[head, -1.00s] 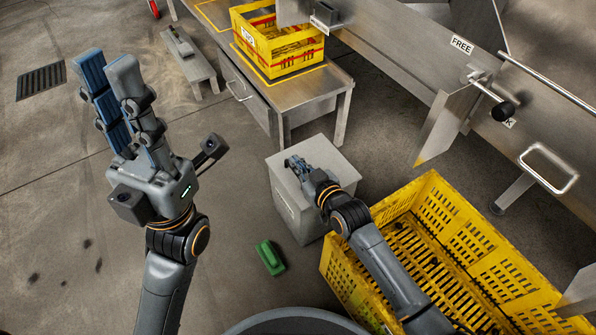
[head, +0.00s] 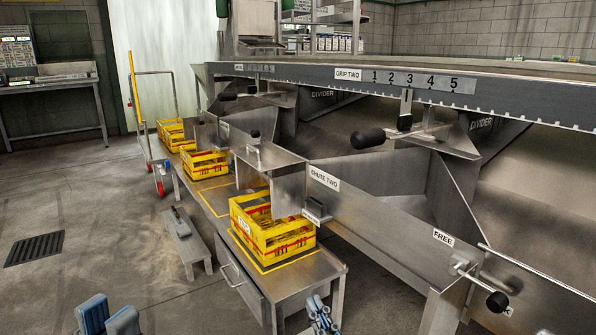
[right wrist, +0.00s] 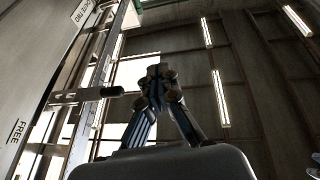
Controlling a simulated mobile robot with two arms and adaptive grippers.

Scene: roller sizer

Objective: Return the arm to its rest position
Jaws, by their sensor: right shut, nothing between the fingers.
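My left gripper (head: 108,314) shows only its blue-padded fingertips at the bottom left of the head view. The fingertips stand apart with nothing seen between them; the rest of that hand is out of frame. My right gripper (head: 321,312) shows at the bottom edge of the head view, in front of the steel bench with the yellow crate. In the right wrist view the right gripper's fingers (right wrist: 158,72) meet at their tips with nothing between them.
A yellow crate (head: 240,212) stands on the steel bench (head: 316,277). The sizer's chute (head: 365,205) with black-knobbed levers, one knob (head: 497,302) low at the right, runs along the right. A low stool (head: 186,238) stands left of the bench. The floor at left is mostly clear.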

